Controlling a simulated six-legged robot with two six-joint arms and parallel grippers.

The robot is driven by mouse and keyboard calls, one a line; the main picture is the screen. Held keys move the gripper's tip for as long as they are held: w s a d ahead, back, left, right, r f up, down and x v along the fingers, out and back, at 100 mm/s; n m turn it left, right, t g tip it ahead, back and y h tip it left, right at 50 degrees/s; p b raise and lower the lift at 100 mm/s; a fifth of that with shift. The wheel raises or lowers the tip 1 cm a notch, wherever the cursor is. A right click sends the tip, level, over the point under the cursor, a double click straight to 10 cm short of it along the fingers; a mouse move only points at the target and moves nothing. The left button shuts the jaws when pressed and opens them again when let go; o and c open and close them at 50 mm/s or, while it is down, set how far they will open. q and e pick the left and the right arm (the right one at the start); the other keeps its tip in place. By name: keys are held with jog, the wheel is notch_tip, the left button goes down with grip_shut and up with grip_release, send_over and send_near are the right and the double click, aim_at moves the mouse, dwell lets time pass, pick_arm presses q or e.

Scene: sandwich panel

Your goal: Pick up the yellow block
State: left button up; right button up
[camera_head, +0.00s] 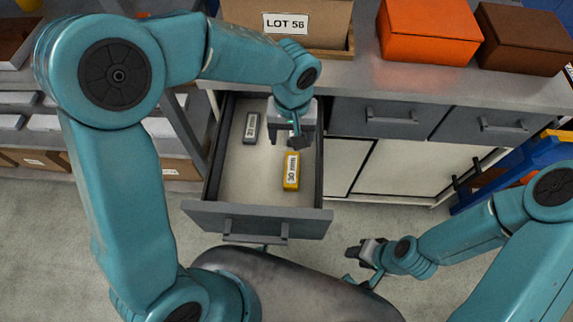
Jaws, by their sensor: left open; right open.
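The yellow block (291,172) lies in the open drawer (235,190), right of the drawer's middle, with a white label on its top. My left gripper (294,143) hangs over the drawer just behind the yellow block, pointing down. It is open and holds nothing. Whether its fingers touch the block cannot be told from this view. My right gripper (358,252) is open and empty, low in front of the cabinet, right of the drawer's front.
A grey block (251,128) with a label lies left in the drawer. On the counter (400,85) stand a "LOT 56" cardboard box (320,22), an orange box (428,32) and a brown box (525,38). Shelves stand at left, a blue rack (490,188) at right.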

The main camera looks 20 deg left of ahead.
pick_arm(q)
send_over(292, 169)
notch_tip(292, 169, down, 10)
jog(key=shift+d+r, duration=0.1)
jog(key=shift+r, duration=0.15)
notch_tip(292, 169, down, 4)
jog(key=shift+s+f, duration=0.1)
jog(key=shift+f, duration=0.55)
jog(key=shift+c, duration=0.3)
jog(key=c, duration=1.1)
jog(key=shift+r, duration=0.15)
jog(key=shift+c, duration=0.2)
